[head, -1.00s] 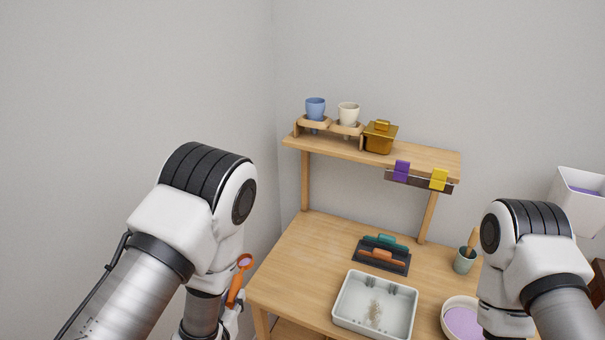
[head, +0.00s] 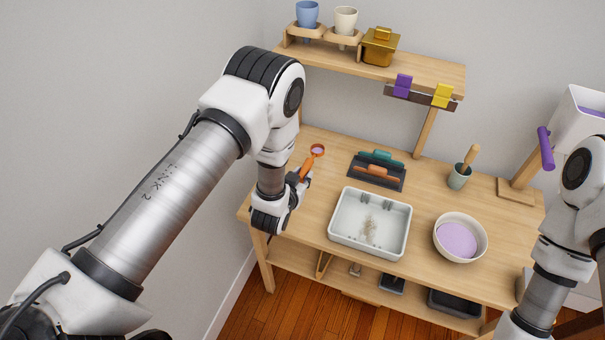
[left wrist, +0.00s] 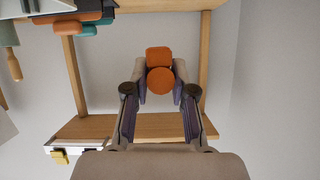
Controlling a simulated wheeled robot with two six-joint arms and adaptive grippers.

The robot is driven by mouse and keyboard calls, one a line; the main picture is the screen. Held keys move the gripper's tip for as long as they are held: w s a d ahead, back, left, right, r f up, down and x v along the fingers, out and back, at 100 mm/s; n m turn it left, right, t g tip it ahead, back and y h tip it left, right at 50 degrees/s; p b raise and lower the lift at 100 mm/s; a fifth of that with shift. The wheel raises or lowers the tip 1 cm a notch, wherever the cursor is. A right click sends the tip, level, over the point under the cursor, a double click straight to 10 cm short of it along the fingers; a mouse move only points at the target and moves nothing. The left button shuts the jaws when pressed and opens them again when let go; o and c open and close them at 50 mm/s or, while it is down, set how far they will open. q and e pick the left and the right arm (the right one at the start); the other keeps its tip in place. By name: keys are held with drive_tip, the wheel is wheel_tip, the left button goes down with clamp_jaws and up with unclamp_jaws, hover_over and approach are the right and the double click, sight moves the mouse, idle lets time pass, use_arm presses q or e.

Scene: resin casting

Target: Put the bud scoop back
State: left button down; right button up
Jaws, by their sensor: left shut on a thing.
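The orange bud scoop (head: 308,166) is in my left gripper (head: 298,184). Its round head, pale violet inside, points up and away above the left part of the bench. In the left wrist view the scoop's orange end (left wrist: 160,78) shows between the two fingertips (left wrist: 161,92), which are closed on it. A black holder (head: 362,180) with a teal and an orange handled tool stands on the bench to the right of the scoop, apart from it. My right arm is at the right edge; its gripper is out of view.
A white tray (head: 336,226) with beige crumbs and a bowl of violet material (head: 460,239) stand on the bench (head: 420,200). A grey cup with a wooden-handled tool (head: 459,178) is behind. The shelf (head: 432,73) above holds two cups, a gold box, and purple and yellow clips.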

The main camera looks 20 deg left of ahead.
use_arm(q)
drive_tip(key=shift+s+a+f, duration=0.2)
drive_tip(key=shift+s+f, duration=0.05)
drive_tip(key=shift+f, duration=0.35)
drive_tip(key=shift+s+a+f, duration=0.15)
drive_tip(key=shift+s+f, duration=0.15)
drive_tip(key=shift+f, duration=0.25)
drive_tip(key=shift+s+f+b, duration=0.1)
drive_tip(key=shift+f+b, duration=0.5)
wheel_tip(320, 180, down, 5)
drive_tip(key=b, duration=0.3)
drive_tip(key=shift+f+b, duration=0.15)
drive_tip(key=shift+b, duration=0.25)
drive_tip(key=shift+f+b, duration=0.5)
drive_tip(key=shift+f, duration=0.15)
drive_tip(key=c, duration=0.9)
unclamp_jaws()
drive_tip(key=shift+r, duration=0.1)
